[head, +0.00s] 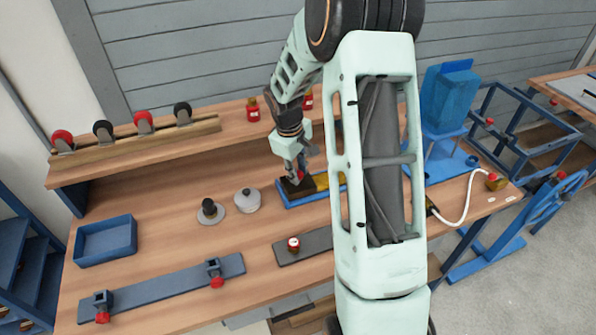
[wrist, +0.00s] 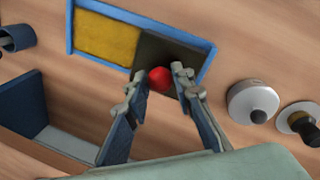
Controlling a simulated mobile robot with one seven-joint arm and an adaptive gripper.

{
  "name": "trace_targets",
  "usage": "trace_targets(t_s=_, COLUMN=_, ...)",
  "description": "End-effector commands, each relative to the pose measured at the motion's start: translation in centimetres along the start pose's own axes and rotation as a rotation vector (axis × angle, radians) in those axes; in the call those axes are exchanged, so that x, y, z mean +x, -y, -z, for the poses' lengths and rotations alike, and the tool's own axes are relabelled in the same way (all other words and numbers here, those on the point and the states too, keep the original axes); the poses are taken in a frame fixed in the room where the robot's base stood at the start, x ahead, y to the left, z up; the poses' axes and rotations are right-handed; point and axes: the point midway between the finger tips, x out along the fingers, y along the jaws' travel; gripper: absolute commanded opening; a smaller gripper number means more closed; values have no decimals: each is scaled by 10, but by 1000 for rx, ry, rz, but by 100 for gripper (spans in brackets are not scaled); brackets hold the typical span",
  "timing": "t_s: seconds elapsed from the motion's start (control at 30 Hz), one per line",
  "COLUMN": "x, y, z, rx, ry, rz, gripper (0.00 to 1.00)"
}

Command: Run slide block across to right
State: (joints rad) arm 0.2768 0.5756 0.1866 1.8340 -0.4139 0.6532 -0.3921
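The slide block (head: 292,188) is dark, with a red knob (wrist: 160,78) on top. In the head view it sits at the left end of a shallow blue-rimmed tray (head: 297,203), with a yellow bed (head: 322,182) showing to its right. In the wrist view the block (wrist: 155,50) lies at the right end and the yellow bed (wrist: 105,38) to its left. My gripper (wrist: 160,84) is open over the block, one finger on each side of the knob. Whether the fingertips touch the knob is unclear. My arm hides the tray's right part in the head view.
A grey knobbed lid (head: 247,201) and a disc with a dark knob (head: 210,210) stand left of the tray. A dark plate (head: 300,246) with a red-and-white knob lies in front. A blue hopper (head: 448,98) stands at right. An empty blue bin (head: 106,240) is far left.

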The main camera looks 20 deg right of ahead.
Motion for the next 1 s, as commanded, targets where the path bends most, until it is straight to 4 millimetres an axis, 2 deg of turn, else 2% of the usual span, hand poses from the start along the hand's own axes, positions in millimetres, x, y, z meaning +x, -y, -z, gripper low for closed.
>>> trace_targets(t_s=0.1, x=0, y=0, z=0, rx=0, ry=0, rz=0, gripper=0)
trace_targets(t_s=0.37, x=0, y=-2, z=-2, rx=1, ry=0, rz=0, gripper=0)
trace_targets(t_s=0.47, x=1, y=-14, z=-10, rx=5, ry=1, rz=0, gripper=0)
trace_targets(t_s=0.7, x=11, y=-66, z=-46, rx=7, ry=3, rz=0, gripper=0)
trace_targets(t_s=0.8, x=14, y=-83, z=-56, rx=6, ry=1, rz=-1, gripper=0)
trace_targets(t_s=1.0, x=18, y=-95, z=-65, rx=1, ry=1, rz=-2, gripper=0)
